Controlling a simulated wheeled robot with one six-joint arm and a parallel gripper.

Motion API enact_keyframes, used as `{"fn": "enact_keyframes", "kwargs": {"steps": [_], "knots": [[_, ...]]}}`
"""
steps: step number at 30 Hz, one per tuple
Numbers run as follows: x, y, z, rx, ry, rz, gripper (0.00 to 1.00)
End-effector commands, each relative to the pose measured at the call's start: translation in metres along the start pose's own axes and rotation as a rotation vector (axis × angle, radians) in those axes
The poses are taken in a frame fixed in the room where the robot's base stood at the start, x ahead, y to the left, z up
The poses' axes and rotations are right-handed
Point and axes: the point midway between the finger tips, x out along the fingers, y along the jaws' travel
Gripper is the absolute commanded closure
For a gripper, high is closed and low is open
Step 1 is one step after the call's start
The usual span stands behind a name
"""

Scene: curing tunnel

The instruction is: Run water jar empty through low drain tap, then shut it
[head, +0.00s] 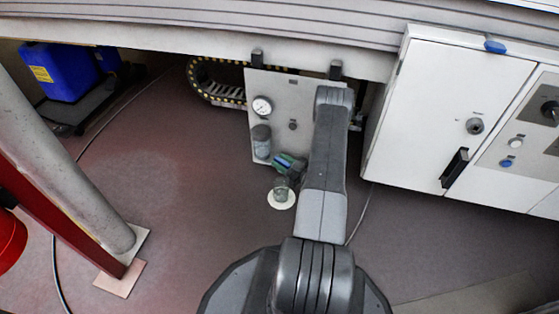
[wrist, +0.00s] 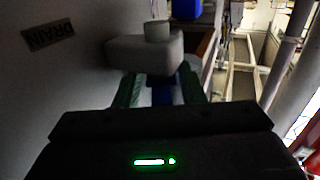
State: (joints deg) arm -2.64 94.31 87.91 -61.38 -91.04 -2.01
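A pale panel (head: 268,90) under the machine carries a round gauge (head: 262,106) and a grey water jar (head: 261,140) at its lower left. My gripper (head: 289,166) is just right of and below the jar, with green fingers. In the wrist view the fingers of my gripper (wrist: 162,92) stand apart, with a blue part (wrist: 184,88), perhaps the tap handle, between them. A grey block with a round top (wrist: 145,52) lies just beyond. Whether the fingers press on the blue part is unclear. The water level cannot be made out.
A clear cup (head: 281,187) stands over a white disc (head: 281,201) on the floor below the gripper. A DRAIN label (wrist: 48,36) is on the panel. A white cabinet (head: 425,110) stands right. A grey post (head: 60,160) and blue container (head: 62,70) are left.

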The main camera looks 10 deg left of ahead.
Motion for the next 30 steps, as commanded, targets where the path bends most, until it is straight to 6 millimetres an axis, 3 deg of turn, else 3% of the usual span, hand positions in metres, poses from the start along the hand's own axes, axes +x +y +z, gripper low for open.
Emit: {"fn": "enact_keyframes", "kwargs": {"steps": [2,6,8,20,30], "knots": [[0.0,0.0,0.0001,0.0,0.0,0.0,0.64],[-0.0001,0.0001,0.0002,0.001,0.0,0.0,0.91],[-0.0001,0.0003,0.0002,0.001,0.0,0.001,1.0],[-0.0005,0.0005,0.0003,0.001,0.0,0.047,1.0],[0.0005,-0.002,0.0009,0.002,-0.001,0.252,1.0]]}}
